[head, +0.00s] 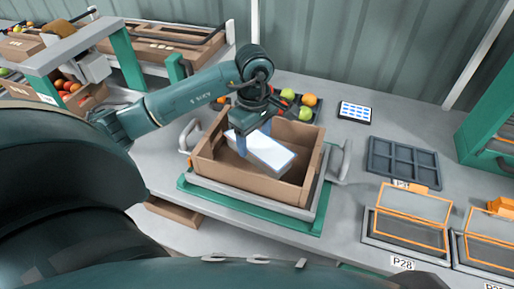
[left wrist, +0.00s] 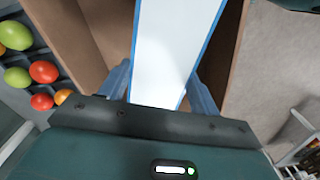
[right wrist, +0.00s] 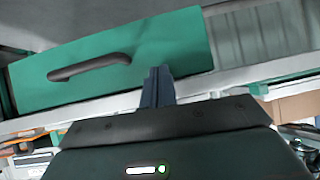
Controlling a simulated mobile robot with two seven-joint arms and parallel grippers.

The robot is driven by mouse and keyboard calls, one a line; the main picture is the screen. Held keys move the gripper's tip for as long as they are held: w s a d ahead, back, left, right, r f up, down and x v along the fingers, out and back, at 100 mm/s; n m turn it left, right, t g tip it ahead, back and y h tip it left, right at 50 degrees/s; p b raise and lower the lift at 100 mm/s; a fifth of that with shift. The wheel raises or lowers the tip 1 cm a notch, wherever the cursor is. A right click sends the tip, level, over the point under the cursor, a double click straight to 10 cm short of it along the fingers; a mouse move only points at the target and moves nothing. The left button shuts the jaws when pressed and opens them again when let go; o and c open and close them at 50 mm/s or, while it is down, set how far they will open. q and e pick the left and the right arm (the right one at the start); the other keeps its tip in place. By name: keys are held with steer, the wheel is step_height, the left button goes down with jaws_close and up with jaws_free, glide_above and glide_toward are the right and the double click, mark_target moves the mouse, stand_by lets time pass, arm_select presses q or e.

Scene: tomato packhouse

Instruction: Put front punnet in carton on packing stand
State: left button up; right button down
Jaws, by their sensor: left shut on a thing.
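The punnet shows as a white-topped block (head: 268,153) with a blue edge, tilted in the head view. In the left wrist view the punnet (left wrist: 174,50) runs between both fingers. My left gripper (head: 253,138) is shut on it and reaches down into the open brown carton (head: 240,186). The punnet is within the carton's walls; whether it touches the carton floor is hidden. The carton stands on the packing stand (head: 322,217), a grey tray on a green base. My right gripper (right wrist: 158,88) has its fingers together, empty, and is not seen in the head view.
A dark tray of tomatoes (head: 307,107) lies behind the carton. A tablet (head: 355,112) and an empty grey compartment tray (head: 397,165) lie to the right. Orange-framed trays (head: 405,238) stand at the front right. A green drawer front (right wrist: 110,62) faces my right gripper.

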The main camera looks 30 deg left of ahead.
arm_select(q)
steer(key=shift+f, duration=0.35)
step_height(320, 180, down, 3)
steer(key=shift+f, duration=0.35)
steer(key=shift+w, duration=0.1)
arm_select(e)
steer(key=shift+w+d+r, duration=0.15)
steer(key=shift+w+r, duration=0.1)
steer(key=shift+w, duration=0.05)
arm_select(q)
steer(key=o, duration=0.5)
steer(key=shift+f, duration=0.2)
steer(key=o, duration=0.4)
steer(key=shift+o, duration=0.2)
arm_select(e)
steer(key=shift+a, duration=0.2)
arm_select(q)
steer(key=shift+r, duration=0.1)
